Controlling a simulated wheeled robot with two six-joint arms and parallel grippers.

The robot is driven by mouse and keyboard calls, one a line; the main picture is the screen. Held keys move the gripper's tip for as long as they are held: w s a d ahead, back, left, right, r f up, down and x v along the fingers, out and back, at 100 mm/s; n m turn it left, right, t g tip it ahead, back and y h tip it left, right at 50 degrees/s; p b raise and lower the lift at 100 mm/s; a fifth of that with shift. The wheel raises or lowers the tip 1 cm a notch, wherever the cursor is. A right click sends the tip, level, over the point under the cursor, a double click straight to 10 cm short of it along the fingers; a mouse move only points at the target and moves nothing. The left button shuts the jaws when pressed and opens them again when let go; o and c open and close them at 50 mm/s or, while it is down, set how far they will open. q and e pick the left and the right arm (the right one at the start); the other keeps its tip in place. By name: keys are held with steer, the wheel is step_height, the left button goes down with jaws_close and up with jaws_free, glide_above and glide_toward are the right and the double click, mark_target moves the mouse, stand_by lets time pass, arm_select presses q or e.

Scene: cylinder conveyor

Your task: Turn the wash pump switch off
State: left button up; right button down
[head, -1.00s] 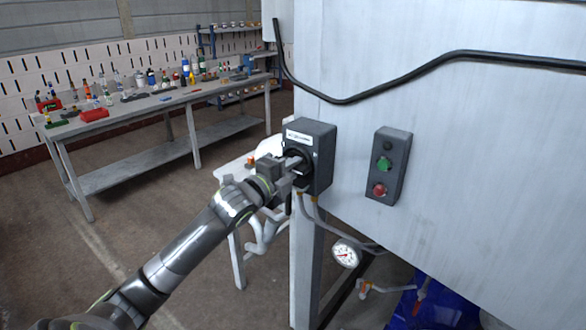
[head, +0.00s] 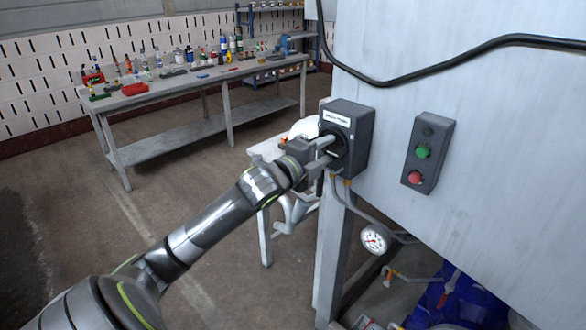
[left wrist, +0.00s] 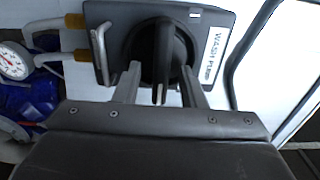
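The wash pump switch is a dark grey box (head: 358,135) on the corner of the white panel, with a white label on it. In the left wrist view its box (left wrist: 112,18) fills the top, and the label reads WASH PUMP. A black rotary knob (left wrist: 163,50) with a ridge-like handle sits on its face. My left gripper (head: 328,152) is at the knob. In the left wrist view its two fingers (left wrist: 160,84) stand on either side of the handle, with gaps visible between them and it. The handle's position marks cannot be read. My right gripper is not in view.
A grey box with a green and a red button (head: 428,155) is mounted right of the switch. A pressure gauge (head: 374,239) and pipes are below. A black cable (head: 450,66) runs across the panel. A workbench (head: 150,96) with several bottles and tools stands behind left.

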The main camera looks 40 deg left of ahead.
arm_select(q)
steer(key=s+a+p, duration=0.1)
steer(key=s+p, duration=0.2)
steer(key=s, duration=1.2)
steer(key=shift+s+p, duration=0.3)
steer(key=shift+s, duration=0.05)
steer(key=shift+a, duration=0.15)
